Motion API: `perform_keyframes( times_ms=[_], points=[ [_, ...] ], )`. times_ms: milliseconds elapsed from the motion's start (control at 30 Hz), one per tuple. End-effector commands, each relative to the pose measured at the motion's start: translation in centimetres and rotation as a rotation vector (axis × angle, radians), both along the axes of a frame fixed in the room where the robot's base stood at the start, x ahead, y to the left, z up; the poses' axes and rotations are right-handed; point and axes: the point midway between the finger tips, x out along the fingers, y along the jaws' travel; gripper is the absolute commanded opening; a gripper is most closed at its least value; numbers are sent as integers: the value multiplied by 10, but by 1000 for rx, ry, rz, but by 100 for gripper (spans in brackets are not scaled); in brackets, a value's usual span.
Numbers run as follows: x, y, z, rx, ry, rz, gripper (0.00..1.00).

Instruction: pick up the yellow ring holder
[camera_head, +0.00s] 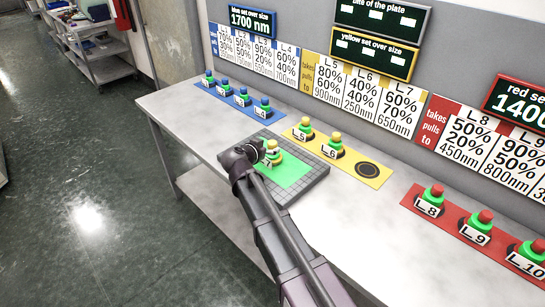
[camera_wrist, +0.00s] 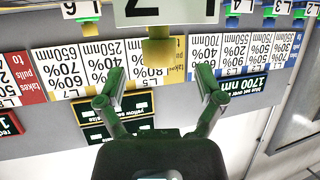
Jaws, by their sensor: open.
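A ring holder with a yellow knob and green body (camera_head: 275,152) stands on the green patch of the dark gridded plate (camera_head: 315,186). In the wrist view its yellow knob (camera_wrist: 158,50) shows centrally, with a large white card above, cut off by the frame. My gripper (camera_head: 258,153) is right beside this holder in the head view and partly covers it. In the wrist view my gripper (camera_wrist: 160,84) is open, its two green fingers spread wide on either side below the knob, with nothing held between them. Two similar yellow-knobbed holders, L_5 (camera_head: 306,125) and L_6 (camera_head: 335,138), stand on the yellow strip (camera_head: 300,122).
The yellow strip's right end has an empty dark circle (camera_head: 367,170). Blue-knobbed holders stand on a blue strip (camera_head: 215,93) at left, red-knobbed ones on a red strip (camera_head: 408,201) at right. A wall with sign boards (camera_head: 373,55) rises behind the grey table (camera_head: 166,108).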

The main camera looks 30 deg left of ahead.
Motion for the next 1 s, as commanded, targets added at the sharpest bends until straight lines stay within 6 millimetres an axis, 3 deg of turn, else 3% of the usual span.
perform_keyframes(
  times_ms=[333,933,1000],
  points=[
    [33,0,-15,1,0,-1,87],
    [35,-1,-15,1,0,-1,87],
    [35,-1,-15,1,0,-1,69]
  ],
)
